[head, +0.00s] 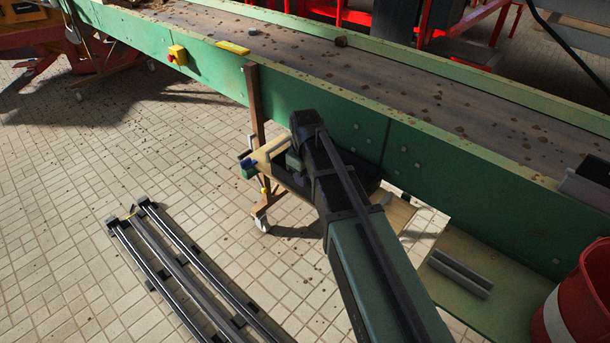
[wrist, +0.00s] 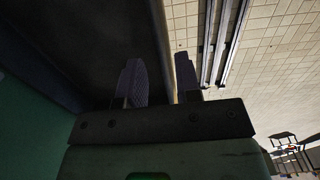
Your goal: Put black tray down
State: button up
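The black tray (head: 360,172) shows in the head view beside the green conveyor wall, partly hidden behind my arm. In the wrist view the tray (wrist: 85,40) fills the upper left as a dark, shadowed surface. My gripper (wrist: 162,82) has one finger on each side of the tray's rim, and the rim runs between them. The fingers look closed on it, though the contact is in shadow. In the head view the fingertips are mostly hidden by the arm. A wooden board (head: 268,153) lies by the tray's left end; I cannot tell whether the tray touches it.
The green conveyor (head: 215,68) with potatoes and soil runs behind. A wooden stand leg (head: 256,110) rises near the tray. Metal rails (head: 175,245) lie on the tiled floor to the left. A red bucket (head: 580,300) and grey tray (head: 460,272) are at right.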

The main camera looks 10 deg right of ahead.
notch_tip(320, 180, up, 8)
jog(key=p, duration=0.6)
jog(key=s+m, duration=0.6)
jog(key=s, duration=1)
jog(key=shift+s+f+m+b, duration=0.2)
jog(key=shift+f+m+b, duration=0.15)
jog(key=shift+m, duration=0.05)
